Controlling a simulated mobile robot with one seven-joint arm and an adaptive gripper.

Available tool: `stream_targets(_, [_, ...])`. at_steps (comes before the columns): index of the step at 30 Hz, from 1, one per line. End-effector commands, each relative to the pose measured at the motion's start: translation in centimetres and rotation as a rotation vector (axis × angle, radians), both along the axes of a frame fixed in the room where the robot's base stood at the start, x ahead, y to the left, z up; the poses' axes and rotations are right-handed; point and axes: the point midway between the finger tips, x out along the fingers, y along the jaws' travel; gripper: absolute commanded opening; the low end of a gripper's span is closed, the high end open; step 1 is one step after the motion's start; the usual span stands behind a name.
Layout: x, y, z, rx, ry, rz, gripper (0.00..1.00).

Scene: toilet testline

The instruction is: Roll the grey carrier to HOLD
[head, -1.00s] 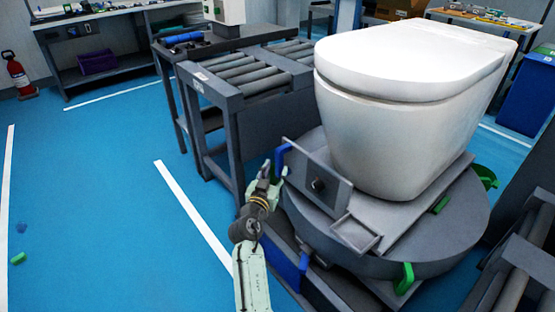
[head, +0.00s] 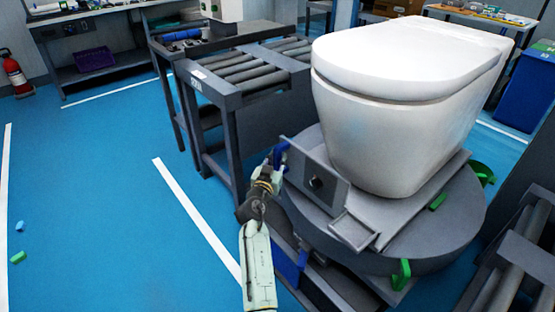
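The grey carrier (head: 362,224) is a flat plate with a raised front panel (head: 317,181), bearing a white toilet (head: 400,110). It rests on a round grey turntable (head: 440,255) with green handles (head: 401,274). A blue handle (head: 281,154) stands at the left edge of the front panel. My gripper (head: 274,165) is at this blue handle, touching or very close to it. Its fingers are small and partly merge with the handle, so I cannot tell whether they are closed around it. No readable HOLD sign shows.
A grey roller table (head: 215,90) with a small white label stands left of and behind the turntable. More rollers (head: 510,290) are at the lower right.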

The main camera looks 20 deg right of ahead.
Motion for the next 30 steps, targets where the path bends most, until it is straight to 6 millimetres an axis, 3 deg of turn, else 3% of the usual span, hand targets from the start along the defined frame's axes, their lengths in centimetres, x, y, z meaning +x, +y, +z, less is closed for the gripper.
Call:
stream_targets(9, [-0.02,0.01,-0.01,0.0,0.0,0.0,0.0])
stream_targets(25, [-0.04,0.0,-0.01,0.0,0.0,0.0,0.0])
stream_targets(30, [-0.85,-0.31,0.01,0.003,0.0,-0.002,0.0])
